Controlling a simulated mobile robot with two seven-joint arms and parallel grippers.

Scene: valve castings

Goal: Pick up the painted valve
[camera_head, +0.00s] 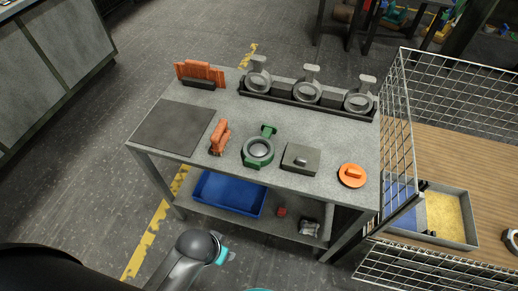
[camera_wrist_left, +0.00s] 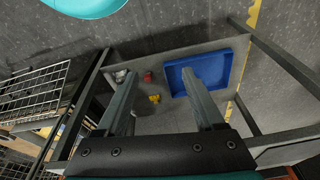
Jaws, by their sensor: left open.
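The painted valve, green with a grey disc in its ring (camera_head: 258,150), lies near the front middle of the grey workbench (camera_head: 237,112) in the head view. Its green neck points to the back. I do not see it in the left wrist view. My left gripper (camera_wrist_left: 158,76) is open, with its two fingers apart and nothing between them. The wrist view looks past them to the lower shelf. In the head view my left arm shows low in the picture, in front of the bench, but its fingers do not show. My right gripper is in neither view.
Unpainted grey valves (camera_head: 307,92) stand in a black rack at the bench's back. Orange clamps (camera_head: 219,137), a grey block (camera_head: 300,158) and an orange disc (camera_head: 352,175) flank the valve. A blue bin (camera_head: 229,194) sits below. A wire cage (camera_head: 398,110) borders the right.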

